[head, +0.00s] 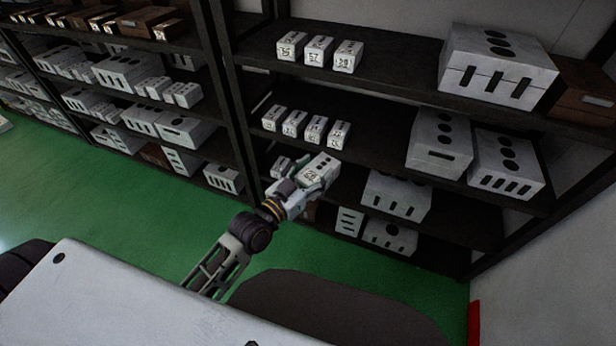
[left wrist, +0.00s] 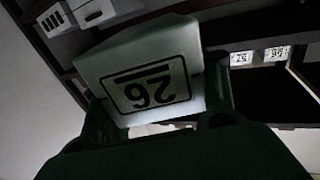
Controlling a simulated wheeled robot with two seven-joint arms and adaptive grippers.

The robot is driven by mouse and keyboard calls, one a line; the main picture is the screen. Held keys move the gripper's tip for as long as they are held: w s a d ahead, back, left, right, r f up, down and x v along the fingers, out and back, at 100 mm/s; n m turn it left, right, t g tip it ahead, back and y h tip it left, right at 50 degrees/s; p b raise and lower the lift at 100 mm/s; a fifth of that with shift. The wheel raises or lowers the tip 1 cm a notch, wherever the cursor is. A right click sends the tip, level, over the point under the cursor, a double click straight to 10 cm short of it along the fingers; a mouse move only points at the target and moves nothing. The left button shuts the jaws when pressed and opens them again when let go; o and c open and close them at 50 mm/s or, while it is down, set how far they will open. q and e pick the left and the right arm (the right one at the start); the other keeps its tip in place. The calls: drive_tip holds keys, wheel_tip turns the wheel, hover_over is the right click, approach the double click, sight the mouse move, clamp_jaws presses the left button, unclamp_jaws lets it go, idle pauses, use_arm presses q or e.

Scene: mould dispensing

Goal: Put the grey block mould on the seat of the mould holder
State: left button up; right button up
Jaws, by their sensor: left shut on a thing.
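A grey block mould (head: 320,171) with dark round holes on top and a number label on its end is held in my left gripper (head: 316,181), in front of the shelf rack. In the left wrist view the same block mould (left wrist: 140,60) fills the middle, its label "26" upside down, between the gripper's fingers (left wrist: 155,105). The gripper is shut on it. The mould holder and its seat are not visible in either view. My right gripper is not in view.
The dark shelf rack (head: 400,95) carries several grey moulds. Numbered small moulds (head: 314,128) stand on the middle shelf just behind the held one. Large blocks (head: 497,62) stand at right. Green floor (head: 130,215) is open at left.

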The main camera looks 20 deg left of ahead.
use_arm(q)
drive_tip(key=d+r+m+g+h, duration=0.2)
drive_tip(key=d+r, duration=0.4)
drive_tip(key=r, duration=0.4)
drive_tip(key=m+h, duration=0.1)
drive_tip(key=h, duration=0.1)
drive_tip(key=shift+s+d+m+g+h, duration=0.25)
drive_tip(key=shift+d+m+g+h, duration=0.05)
drive_tip(key=shift+d+g+h, duration=0.1)
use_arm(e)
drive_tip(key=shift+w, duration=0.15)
